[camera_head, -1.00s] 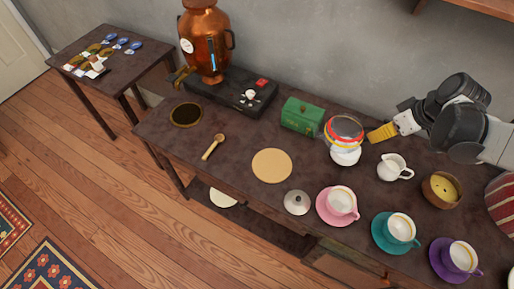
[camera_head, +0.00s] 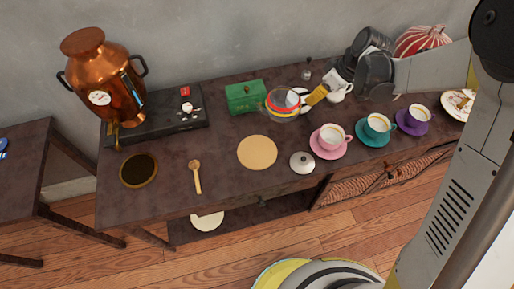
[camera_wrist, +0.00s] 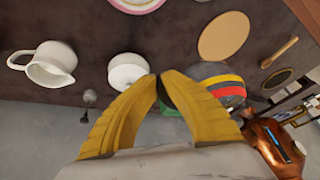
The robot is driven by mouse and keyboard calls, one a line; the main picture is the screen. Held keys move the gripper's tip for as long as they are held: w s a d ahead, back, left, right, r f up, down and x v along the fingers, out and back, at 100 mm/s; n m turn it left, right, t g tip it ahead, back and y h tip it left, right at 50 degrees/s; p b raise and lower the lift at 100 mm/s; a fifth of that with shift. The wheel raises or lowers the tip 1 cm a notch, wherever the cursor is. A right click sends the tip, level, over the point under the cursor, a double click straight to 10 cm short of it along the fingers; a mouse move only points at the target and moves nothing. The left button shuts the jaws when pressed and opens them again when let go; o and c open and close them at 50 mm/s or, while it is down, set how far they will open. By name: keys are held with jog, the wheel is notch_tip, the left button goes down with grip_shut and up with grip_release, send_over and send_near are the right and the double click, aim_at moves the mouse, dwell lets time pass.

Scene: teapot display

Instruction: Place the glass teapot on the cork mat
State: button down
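The glass teapot (camera_head: 284,106), with red and yellow bands, is at the right front of the green box. In the wrist view the teapot (camera_wrist: 228,88) shows partly behind my fingers. My gripper (camera_head: 312,98) has yellow fingers at the teapot's right side. In the wrist view the fingertips of my gripper (camera_wrist: 161,80) come together around a dark piece that looks like the teapot's handle. I cannot tell whether the teapot touches the table. The round tan cork mat (camera_head: 257,153) lies bare, in front and to the left of the teapot. It also shows in the wrist view (camera_wrist: 223,37).
The green box (camera_head: 244,97) stands close behind the teapot. A white lid (camera_head: 302,162) and pink cup (camera_head: 331,139) are right of the mat. A wooden spoon (camera_head: 197,177) lies left. A white pot (camera_wrist: 127,73) and white jug (camera_wrist: 48,66) stand near my gripper.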

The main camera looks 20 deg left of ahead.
jog(key=s+a+f+b, duration=0.1)
jog(key=s+a+f, duration=0.1)
jog(key=s, duration=0.1)
jog(key=s+a+f+b, duration=0.1)
jog(key=s+f, duration=0.1)
jog(key=s, duration=0.1)
jog(key=s+a+f+b, duration=0.2)
jog(key=s, duration=0.1)
jog(key=shift+a+f, duration=0.3)
jog(key=shift+f, duration=0.05)
notch_tip(320, 180, down, 4)
jog(key=b, duration=0.2)
jog(key=shift+s+b, duration=0.1)
jog(key=shift+b, duration=0.2)
jog(key=c, duration=1.6)
grip_release()
jog(key=shift+r, duration=0.15)
